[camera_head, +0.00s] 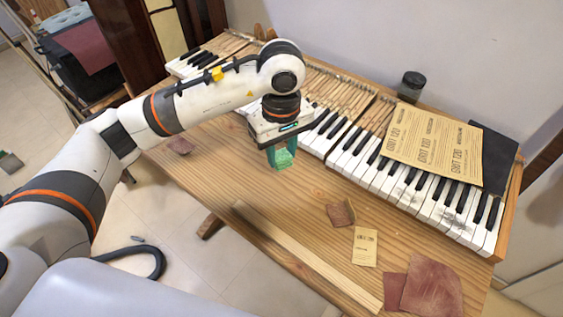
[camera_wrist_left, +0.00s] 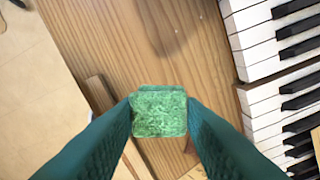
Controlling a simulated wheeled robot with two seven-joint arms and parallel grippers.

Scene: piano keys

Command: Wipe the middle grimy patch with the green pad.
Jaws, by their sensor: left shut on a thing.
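The green pad (camera_head: 284,159) is held between the teal fingers of my left gripper (camera_head: 280,152), which is shut on it. In the left wrist view the pad (camera_wrist_left: 159,113) sits square between both fingertips, over bare wood. The gripper is in front of the keys and looks above the bench; the exact gap cannot be told. Dark grimy smudges show on the white keys at the right part of the keyboard, one smudge (camera_head: 408,191) left of another smudge (camera_head: 452,217). I cannot make out a third patch clearly. My right gripper is not in view.
The piano keyboard (camera_head: 345,156) runs along the back of the wooden bench (camera_head: 240,180). Sandpaper pieces (camera_head: 432,289), a small card (camera_head: 364,246) and a wood strip (camera_head: 300,257) lie in front.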

